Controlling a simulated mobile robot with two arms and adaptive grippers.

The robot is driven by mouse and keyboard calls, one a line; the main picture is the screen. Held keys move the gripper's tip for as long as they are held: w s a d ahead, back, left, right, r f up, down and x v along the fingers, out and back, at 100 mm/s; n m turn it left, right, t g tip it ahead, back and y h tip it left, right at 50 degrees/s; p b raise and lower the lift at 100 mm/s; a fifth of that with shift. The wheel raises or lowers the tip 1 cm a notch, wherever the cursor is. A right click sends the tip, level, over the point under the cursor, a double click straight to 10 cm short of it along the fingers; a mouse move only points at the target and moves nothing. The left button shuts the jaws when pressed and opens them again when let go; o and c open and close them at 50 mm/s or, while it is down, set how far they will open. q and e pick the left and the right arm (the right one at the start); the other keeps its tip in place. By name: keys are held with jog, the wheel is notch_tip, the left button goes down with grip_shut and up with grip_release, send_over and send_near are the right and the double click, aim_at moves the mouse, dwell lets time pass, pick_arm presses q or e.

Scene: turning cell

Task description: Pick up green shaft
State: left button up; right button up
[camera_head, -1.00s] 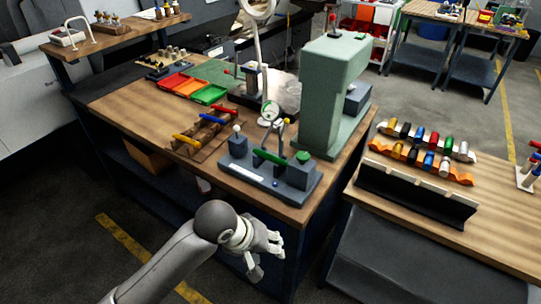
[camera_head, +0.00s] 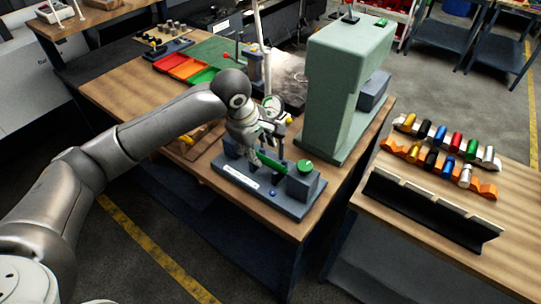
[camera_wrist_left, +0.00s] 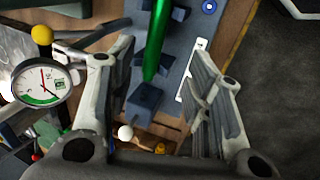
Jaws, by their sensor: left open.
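The green shaft (camera_head: 271,163) lies across a blue-grey fixture (camera_head: 300,208) on the wooden bench. In the left wrist view the green shaft (camera_wrist_left: 156,40) runs from the top edge down to a dark support block. My left gripper (camera_head: 260,150) is over the fixture, right by the shaft, and hides part of it in the head view. In the wrist view the fingers of my left gripper (camera_wrist_left: 158,62) are spread wide, one on each side of the shaft's line, with nothing between the pads held. My right gripper is not in view.
A dial gauge (camera_wrist_left: 42,83) stands close to the left finger in the wrist view. A tall green press (camera_head: 333,85) rises right of the fixture. Coloured trays (camera_head: 185,68) lie behind. A rack of several coloured cylinders (camera_head: 430,160) is on the right bench.

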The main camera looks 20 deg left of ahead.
aim_at(268, 161)
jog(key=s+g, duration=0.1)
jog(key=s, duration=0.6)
pick_arm(q)
jog(key=x, duration=0.2)
jog(key=p+x, duration=0.1)
jog(key=x, duration=0.1)
jog(key=p+x, duration=0.1)
jog(key=x, duration=0.1)
jog(key=shift+w+d, duration=0.25)
jog(key=shift+w, duration=0.05)
jog(key=shift+w+f+p, duration=0.1)
jog(key=shift+f+p, duration=0.2)
jog(key=shift+f, duration=0.1)
jog(key=shift+w+f, duration=0.1)
jog(key=shift+f, duration=0.15)
jog(key=shift+d+f, duration=0.1)
jog(key=shift+c, duration=1.6)
jog(key=c, duration=0.5)
grip_shut()
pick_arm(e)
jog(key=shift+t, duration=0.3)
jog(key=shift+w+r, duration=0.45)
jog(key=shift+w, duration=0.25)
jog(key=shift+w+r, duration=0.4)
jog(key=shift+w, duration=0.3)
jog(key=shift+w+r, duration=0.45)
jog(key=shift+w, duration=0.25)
